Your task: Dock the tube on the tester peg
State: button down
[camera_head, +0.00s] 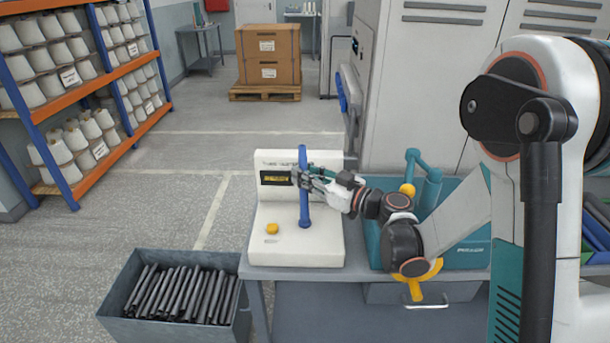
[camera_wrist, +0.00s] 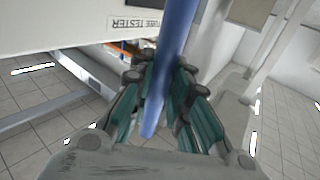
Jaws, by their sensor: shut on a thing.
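The tube (camera_head: 303,207) is blue, long and thin, and stands close to upright in front of the white tester (camera_head: 325,245). My gripper (camera_head: 306,178) is shut on the tube around its middle, coming from the right. The tube also shows between the green-sided fingers (camera_wrist: 160,85) in the wrist view, where the blue tube (camera_wrist: 179,30) looks tilted. The tube's lower end is over the tester's base; I cannot tell whether it touches it. The tester peg is not visible. The tester's label plate (camera_wrist: 137,23) shows in the wrist view.
The tester has a dark display (camera_head: 275,178) and a yellow button (camera_head: 272,229) left of the tube. It stands on a grey table (camera_head: 258,272). A teal machine (camera_head: 462,250) is to the right. A grey bin (camera_head: 165,333) of dark tubes is at lower left.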

jog(key=shift+f+b, duration=0.65)
jog(key=shift+f, duration=0.2)
jog(key=c, duration=1.8)
grip_release()
jog(key=b+v, duration=0.1)
jog(key=v, duration=1)
jog(key=shift+s, duration=0.1)
